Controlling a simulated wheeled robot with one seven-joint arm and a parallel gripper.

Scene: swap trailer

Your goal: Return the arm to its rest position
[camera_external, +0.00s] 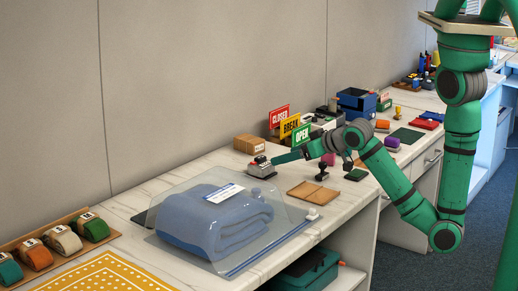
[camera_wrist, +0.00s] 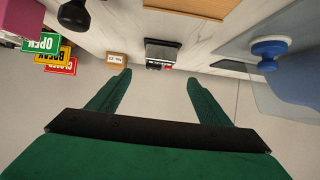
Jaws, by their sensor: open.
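My green arm (camera_external: 394,178) reaches in from the right over the counter. My gripper (camera_external: 275,160) points left, low above the counter, close to a small grey device with red on it (camera_external: 261,167). In the wrist view my gripper (camera_wrist: 155,82) is open, with its two green fingers apart and nothing between them. The same grey device (camera_wrist: 163,52) shows beyond the fingertips in that view. I cannot tell from the outside view whether a finger touches it.
A bagged blue folded cloth (camera_external: 215,218) lies left on the counter. Signs reading CLOSED (camera_external: 279,116), BREAK (camera_external: 289,126) and OPEN (camera_external: 301,136) stand behind the arm. A black-handled stamp (camera_external: 322,171) and a wooden board (camera_external: 313,191) are nearby. A cardboard box (camera_external: 249,144) stands against the wall.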

